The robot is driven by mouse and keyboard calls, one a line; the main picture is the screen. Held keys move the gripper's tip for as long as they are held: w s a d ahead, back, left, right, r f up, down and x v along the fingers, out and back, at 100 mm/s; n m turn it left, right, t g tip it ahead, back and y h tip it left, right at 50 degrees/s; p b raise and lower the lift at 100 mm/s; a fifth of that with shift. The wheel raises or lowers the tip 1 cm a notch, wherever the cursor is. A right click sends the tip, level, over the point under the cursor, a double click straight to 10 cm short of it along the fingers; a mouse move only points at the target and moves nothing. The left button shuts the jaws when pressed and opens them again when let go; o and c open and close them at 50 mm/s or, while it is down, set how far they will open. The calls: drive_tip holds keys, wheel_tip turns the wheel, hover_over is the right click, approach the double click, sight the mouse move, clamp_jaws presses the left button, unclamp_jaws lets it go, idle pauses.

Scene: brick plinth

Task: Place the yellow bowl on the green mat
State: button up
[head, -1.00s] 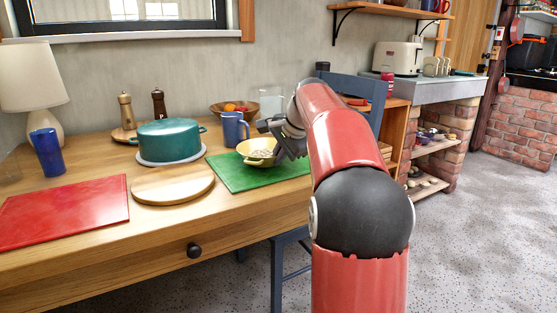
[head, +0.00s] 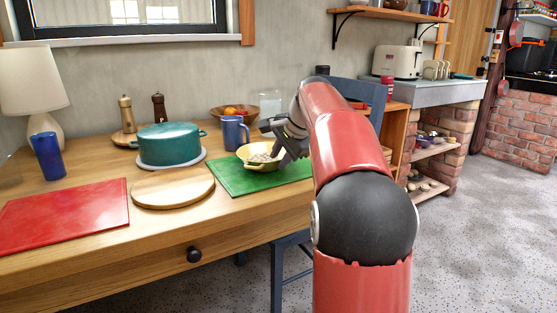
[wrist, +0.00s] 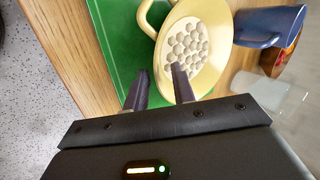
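The yellow bowl (head: 259,164) has side handles (wrist: 146,22) and holds pale round pieces (wrist: 187,42). It sits at the back part of the green mat (head: 232,180), looking upright and in contact with it. The mat also shows in the wrist view (wrist: 112,50). My gripper (head: 277,143) is at the bowl's right side. In the wrist view its fingers (wrist: 159,69) are apart, one outside the rim over the mat and one over the inside of the bowl. The fingers hide part of the near rim.
A blue mug (head: 232,132) stands close behind the bowl, with a wooden fruit bowl (head: 222,111) and a clear glass (head: 270,101) beyond. A teal pot (head: 168,146), round board (head: 172,190) and red mat (head: 65,213) lie left. The green mat's front is clear.

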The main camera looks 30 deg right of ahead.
drive_tip(key=p+v, duration=0.1)
drive_tip(key=v, duration=0.9)
drive_tip(key=shift+s+r+p, duration=0.2)
drive_tip(key=shift+r+p, duration=0.05)
drive_tip(key=shift+p, duration=0.05)
drive_tip(key=s+a+f+n, duration=0.3)
drive_tip(key=s+a, duration=0.2)
drive_tip(key=a, duration=0.2)
drive_tip(key=s+a+f+n, duration=0.3)
drive_tip(key=s+a+n, duration=0.1)
drive_tip(key=s+a, duration=0.2)
drive_tip(key=s+a+f+n, duration=0.3)
drive_tip(key=s+f+n, duration=0.1)
drive_tip(key=s+f, duration=0.3)
drive_tip(key=s+a+f+n+g+h, duration=0.1)
drive_tip(key=s+a+f+n, duration=0.3)
drive_tip(key=s+f, duration=0.4)
drive_tip(key=shift+s+f+n, duration=0.2)
drive_tip(key=shift+f+n, duration=0.2)
drive_tip(key=shift+f, duration=0.05)
